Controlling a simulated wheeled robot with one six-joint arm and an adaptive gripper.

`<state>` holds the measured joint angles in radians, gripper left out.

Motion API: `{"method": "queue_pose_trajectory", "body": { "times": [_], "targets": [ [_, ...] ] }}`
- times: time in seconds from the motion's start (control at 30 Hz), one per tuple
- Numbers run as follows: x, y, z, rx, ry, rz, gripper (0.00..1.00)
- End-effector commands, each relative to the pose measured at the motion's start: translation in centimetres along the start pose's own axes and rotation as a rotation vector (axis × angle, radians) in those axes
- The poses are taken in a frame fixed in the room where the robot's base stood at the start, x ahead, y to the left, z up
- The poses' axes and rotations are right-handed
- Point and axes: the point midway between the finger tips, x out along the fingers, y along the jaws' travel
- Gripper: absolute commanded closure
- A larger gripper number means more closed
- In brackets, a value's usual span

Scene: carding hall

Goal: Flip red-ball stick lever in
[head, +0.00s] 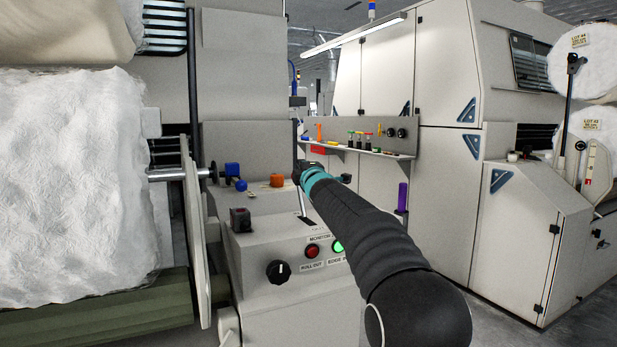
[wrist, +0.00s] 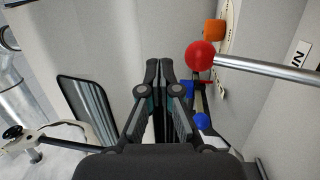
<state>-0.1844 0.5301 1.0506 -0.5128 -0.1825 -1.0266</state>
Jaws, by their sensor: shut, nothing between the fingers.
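The red ball (wrist: 200,55) shows in the wrist view, right of my fingertips, on the end of a bare metal stick (wrist: 265,70) that runs off to the right. My gripper (wrist: 160,66) is shut and empty, with a visible gap in the picture between its tips and the ball; I cannot tell the depth between them. In the head view my gripper (head: 299,172) is over the sloped control panel, seen from behind. There the red ball is hidden behind my gripper and arm, and only a short piece of stick (head: 302,204) shows below.
An orange knob (head: 277,180), a blue block (head: 231,170) and a blue ball (head: 241,185) sit close by on the panel. A black knob (head: 278,271) and lit push buttons (head: 312,250) are lower. A large white fibre roll (head: 75,185) stands left.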

Motion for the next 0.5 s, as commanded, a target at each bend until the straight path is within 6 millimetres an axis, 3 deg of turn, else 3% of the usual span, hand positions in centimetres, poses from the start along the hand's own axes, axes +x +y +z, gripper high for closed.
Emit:
{"method": "queue_pose_trajectory", "body": {
  "times": [0.5],
  "targets": [
    [-6.8, 6.5, 0.2, -0.002, -0.006, 0.003, 1.00]
  ]
}}
